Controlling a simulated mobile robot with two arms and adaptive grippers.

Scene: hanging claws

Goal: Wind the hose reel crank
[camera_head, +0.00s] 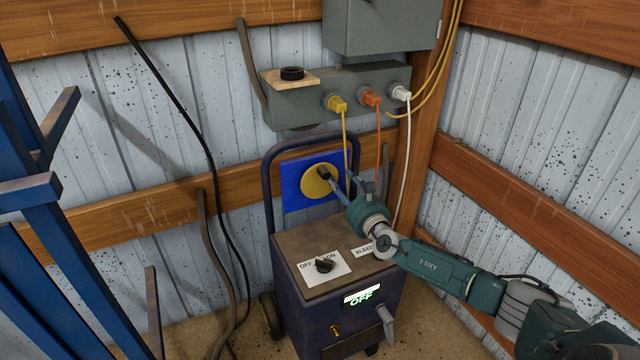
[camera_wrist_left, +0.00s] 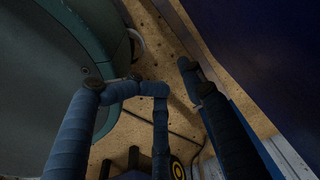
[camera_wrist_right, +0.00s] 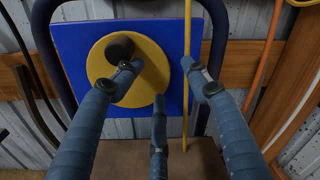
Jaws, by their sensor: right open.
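The hose reel crank is a yellow disc (camera_head: 313,184) on a blue square panel (camera_head: 291,186), with a black knob (camera_head: 323,172) near its rim. In the right wrist view the knob (camera_wrist_right: 119,48) sits at the disc's upper left. My right gripper (camera_head: 337,188) is in front of the disc, open and empty. Its fingers (camera_wrist_right: 165,82) are spread, and the left one overlaps the disc just below the knob; whether it touches cannot be told. My left gripper (camera_wrist_left: 145,82) shows only in its wrist view, open with nothing between its fingers.
A dark machine box (camera_head: 290,262) with a black switch (camera_head: 323,265) and a lit OFF display stands below the panel. Yellow, orange and white cables hang from a grey socket box (camera_head: 300,104), right of the disc. Blue metal racking (camera_head: 50,230) fills the left side.

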